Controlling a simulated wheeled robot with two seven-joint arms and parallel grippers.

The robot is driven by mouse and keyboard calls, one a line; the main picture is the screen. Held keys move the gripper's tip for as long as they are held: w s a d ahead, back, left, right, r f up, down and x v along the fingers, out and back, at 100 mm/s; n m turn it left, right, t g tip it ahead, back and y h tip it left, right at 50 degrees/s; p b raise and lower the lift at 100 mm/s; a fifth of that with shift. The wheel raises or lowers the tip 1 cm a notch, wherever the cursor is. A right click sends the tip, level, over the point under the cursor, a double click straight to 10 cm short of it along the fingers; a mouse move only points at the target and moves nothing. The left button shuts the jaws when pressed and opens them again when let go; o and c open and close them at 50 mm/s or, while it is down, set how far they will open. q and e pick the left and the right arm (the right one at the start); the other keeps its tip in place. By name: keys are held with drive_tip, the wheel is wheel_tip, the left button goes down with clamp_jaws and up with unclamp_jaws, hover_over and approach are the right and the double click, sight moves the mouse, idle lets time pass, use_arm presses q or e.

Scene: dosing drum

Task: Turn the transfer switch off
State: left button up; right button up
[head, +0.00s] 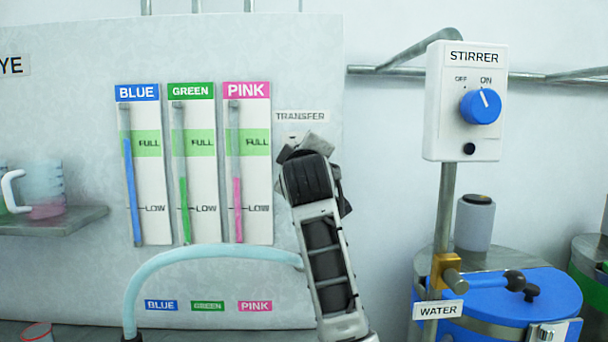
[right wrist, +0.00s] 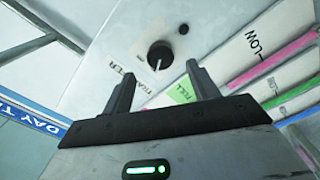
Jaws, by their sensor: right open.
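The transfer switch is a round black knob (right wrist: 160,55) with a white pointer line on a pale panel in the right wrist view. The line points toward the bottom of that picture; I cannot read any off or on marks. The TRANSFER label (head: 300,116) shows in the head view, but my right gripper (head: 307,150) hides the knob below it. In the wrist view my right gripper (right wrist: 160,72) is open and empty, its two dark fingers apart on either side of the knob's line. I cannot tell whether they touch the panel. My left gripper is not in view.
Blue (head: 137,165), green (head: 192,165) and pink (head: 247,165) level gauges stand left of my gripper. A pale hose (head: 200,254) curves below them. The stirrer box (head: 465,100) with a blue knob is on a post at right, above a blue-lidded drum (head: 520,300).

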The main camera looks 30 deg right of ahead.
use_arm(q)
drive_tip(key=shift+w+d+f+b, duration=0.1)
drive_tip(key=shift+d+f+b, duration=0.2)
drive_tip(key=shift+b, duration=0.5)
use_arm(e)
drive_tip(key=v, duration=1)
drive_tip(key=shift+s, duration=0.25)
